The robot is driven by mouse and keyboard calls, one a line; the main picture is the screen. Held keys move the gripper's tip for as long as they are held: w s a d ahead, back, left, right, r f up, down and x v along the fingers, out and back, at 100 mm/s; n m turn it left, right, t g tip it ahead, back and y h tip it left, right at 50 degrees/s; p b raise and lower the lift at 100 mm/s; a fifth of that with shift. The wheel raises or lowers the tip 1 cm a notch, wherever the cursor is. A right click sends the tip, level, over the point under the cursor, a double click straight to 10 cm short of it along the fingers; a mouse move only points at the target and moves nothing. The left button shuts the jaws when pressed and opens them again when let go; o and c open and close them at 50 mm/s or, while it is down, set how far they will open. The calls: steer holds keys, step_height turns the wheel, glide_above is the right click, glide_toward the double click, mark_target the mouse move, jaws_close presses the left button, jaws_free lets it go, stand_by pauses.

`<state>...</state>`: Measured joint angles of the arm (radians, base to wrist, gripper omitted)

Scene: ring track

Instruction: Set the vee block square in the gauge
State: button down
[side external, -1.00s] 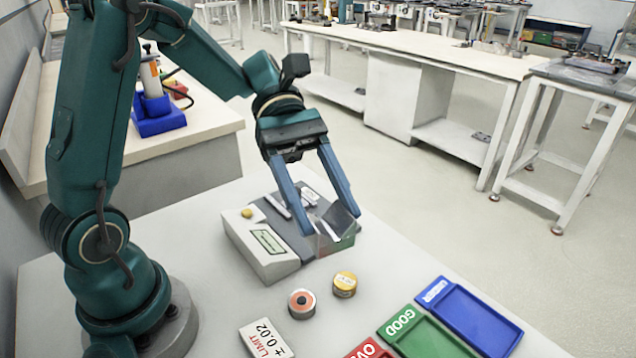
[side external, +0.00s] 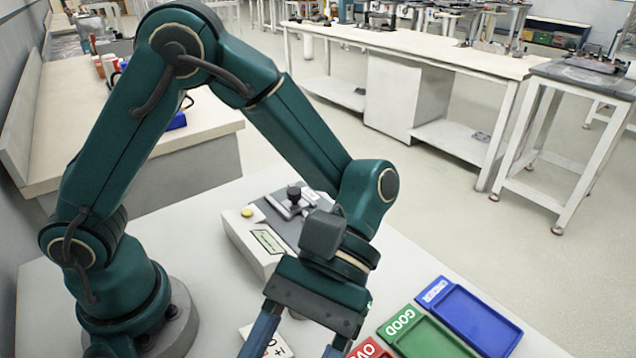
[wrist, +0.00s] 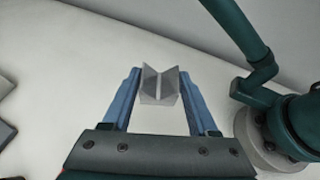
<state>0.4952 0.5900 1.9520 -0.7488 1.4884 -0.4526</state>
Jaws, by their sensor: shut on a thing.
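The vee block (wrist: 150,88) is a small light-grey block with a V notch, seen between my fingertips in the wrist view. My gripper (wrist: 158,78) is shut on it, one blue finger on each side, above the pale table. In the side view my fingers reach down past the bottom edge, so their tips and the block are out of frame. The gauge (side external: 256,252) is a pale box with a green label, a yellow button and a dark top carrying a black knob. My wrist hides its right part.
A blue tray (side external: 478,318), a green GOOD tray (side external: 425,335) and a red tray (side external: 370,349) lie to the right of my gripper. A white limit card (side external: 262,341) is partly hidden behind my fingers. Bare table lies left of the gauge.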

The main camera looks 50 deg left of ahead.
steer(key=x, duration=0.7)
steer(key=d+x, duration=0.1)
steer(key=x, duration=0.3)
steer(key=shift+w+f, duration=0.25)
steer(key=shift+f, duration=2)
steer(key=shift+f, duration=0.1)
steer(key=shift+c, duration=0.9)
jaws_free()
